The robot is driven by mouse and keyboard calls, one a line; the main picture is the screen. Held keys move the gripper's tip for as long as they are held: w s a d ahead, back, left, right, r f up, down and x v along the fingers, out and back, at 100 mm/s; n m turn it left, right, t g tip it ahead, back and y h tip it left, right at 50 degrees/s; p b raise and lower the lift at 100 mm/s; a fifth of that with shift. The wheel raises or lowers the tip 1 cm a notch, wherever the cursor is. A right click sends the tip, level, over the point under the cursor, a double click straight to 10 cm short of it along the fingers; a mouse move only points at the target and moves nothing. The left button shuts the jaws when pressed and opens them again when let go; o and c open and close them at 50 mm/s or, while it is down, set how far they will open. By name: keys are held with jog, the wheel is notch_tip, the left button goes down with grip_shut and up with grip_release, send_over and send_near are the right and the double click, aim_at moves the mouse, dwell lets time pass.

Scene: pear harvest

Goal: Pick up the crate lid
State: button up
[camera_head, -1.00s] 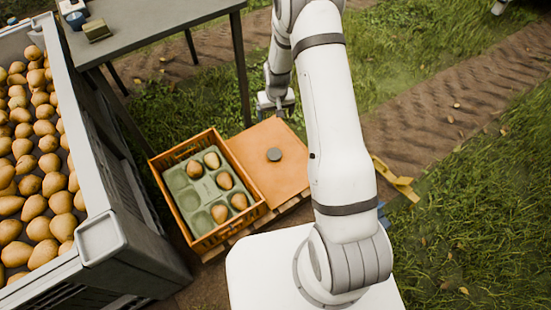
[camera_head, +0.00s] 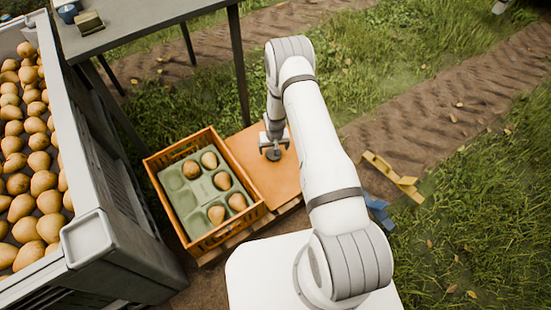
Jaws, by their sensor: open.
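The crate lid (camera_head: 284,180) is a flat orange-brown panel. It lies just right of the orange crate (camera_head: 252,213), with a wooden edge showing beneath it. A dark round knob (camera_head: 273,155) sits on the lid. My gripper (camera_head: 273,150) is open, pointing down over the knob. Its fingers appear to be on either side of the knob; whether they touch it I cannot tell. The crate is open and holds a green tray (camera_head: 191,200) with several pears (camera_head: 222,181) in its cups.
A large grey bin (camera_head: 90,236) full of pears stands at the left. A grey table (camera_head: 150,22) with small items is at the upper left. A yellow bracket-like object (camera_head: 391,175) and a blue object (camera_head: 378,208) lie right of my arm. Grass and a dirt track are clear at the right.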

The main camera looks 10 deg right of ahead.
notch_tip(320, 180, down, 3)
jog(key=shift+w+b, duration=0.15)
jog(key=shift+b, duration=0.15)
jog(key=shift+r, duration=0.1)
jog(key=c, duration=1.3)
